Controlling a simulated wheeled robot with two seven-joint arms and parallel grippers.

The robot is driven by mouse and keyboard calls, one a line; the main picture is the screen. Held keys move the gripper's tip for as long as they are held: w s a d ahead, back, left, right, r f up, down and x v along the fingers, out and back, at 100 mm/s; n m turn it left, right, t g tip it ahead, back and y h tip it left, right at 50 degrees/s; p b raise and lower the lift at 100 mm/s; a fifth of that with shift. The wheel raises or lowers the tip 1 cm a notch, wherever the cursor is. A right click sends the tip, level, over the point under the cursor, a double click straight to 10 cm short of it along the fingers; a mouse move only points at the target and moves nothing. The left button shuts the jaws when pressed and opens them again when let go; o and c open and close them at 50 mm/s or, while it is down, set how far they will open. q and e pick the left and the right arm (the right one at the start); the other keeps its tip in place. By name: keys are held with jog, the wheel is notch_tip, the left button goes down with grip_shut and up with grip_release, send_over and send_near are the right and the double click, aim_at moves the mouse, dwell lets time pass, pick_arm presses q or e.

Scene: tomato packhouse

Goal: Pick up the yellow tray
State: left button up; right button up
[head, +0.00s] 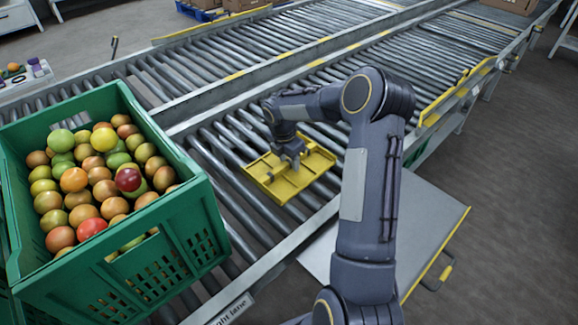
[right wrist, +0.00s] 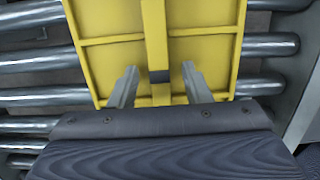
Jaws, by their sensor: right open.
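The yellow tray (head: 311,165) lies on the rollers of the right conveyor lane, with shallow walls and divided compartments. My right gripper (head: 292,162) is above the tray, pointing down at it. In the right wrist view the yellow tray (right wrist: 205,50) fills the upper middle. There the two fingers of my right gripper (right wrist: 160,82) are apart, on either side of the tray's central bar, which has a dark band between the fingertips. My left gripper is not in view.
A green crate (head: 165,245) full of tomatoes stands at the left, close to the tray. Metal rollers (head: 215,165) run around the tray. A grey side platform (head: 425,215) is at the right, beside the lane's rail. Cardboard boxes (head: 240,4) are far back.

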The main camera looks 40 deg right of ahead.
jog(key=shift+f, duration=0.2)
dwell(0.3)
grip_shut()
